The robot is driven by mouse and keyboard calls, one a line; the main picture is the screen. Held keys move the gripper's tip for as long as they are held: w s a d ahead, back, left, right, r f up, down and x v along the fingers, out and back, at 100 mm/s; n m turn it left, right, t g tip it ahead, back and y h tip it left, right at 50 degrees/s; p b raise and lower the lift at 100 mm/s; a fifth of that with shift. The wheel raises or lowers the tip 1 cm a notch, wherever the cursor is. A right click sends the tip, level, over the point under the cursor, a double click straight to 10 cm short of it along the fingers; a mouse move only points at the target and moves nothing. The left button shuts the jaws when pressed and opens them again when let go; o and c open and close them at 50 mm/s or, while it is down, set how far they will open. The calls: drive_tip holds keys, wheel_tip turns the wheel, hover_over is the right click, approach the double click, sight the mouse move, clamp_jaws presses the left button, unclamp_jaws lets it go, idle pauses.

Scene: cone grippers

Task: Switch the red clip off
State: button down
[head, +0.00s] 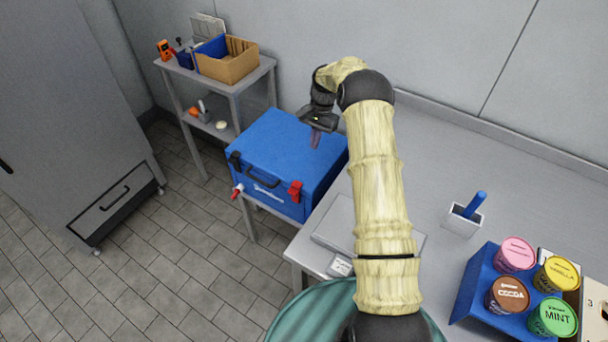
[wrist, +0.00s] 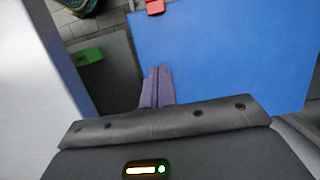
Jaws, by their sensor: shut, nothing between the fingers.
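The red clip (head: 295,191) is on the front of the blue cooler box (head: 283,145), toward its right end. It also shows at the top edge of the wrist view (wrist: 155,6). I cannot tell whether it is fastened. My gripper (head: 315,141) has purple fingers and hangs over the back right part of the lid, apart from the clip. In the wrist view my gripper (wrist: 160,72) is shut and empty, its fingertips near the edge of the blue lid (wrist: 220,55).
A black clip (head: 235,158), a handle (head: 263,178) and a red tap (head: 237,191) are on the box's front. The steel counter (head: 430,150) is close on the right, holding a blue tray (head: 470,285) of tubs. A shelf cart (head: 232,88) stands behind left.

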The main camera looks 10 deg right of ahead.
sight(302, 182)
drive_tip(key=p+x, duration=0.1)
drive_tip(key=x, duration=0.8)
drive_tip(key=shift+p, duration=0.4)
drive_tip(key=s+a, duration=0.1)
drive_tip(key=s+a+p, duration=0.1)
drive_tip(key=shift+s+a+f, duration=0.3)
drive_tip(key=shift+s+a+f+p, duration=0.15)
drive_tip(key=shift+s+a+p, duration=0.05)
drive_tip(key=shift+p, duration=0.1)
drive_tip(key=shift+a, duration=0.15)
drive_tip(key=shift+s, duration=0.2)
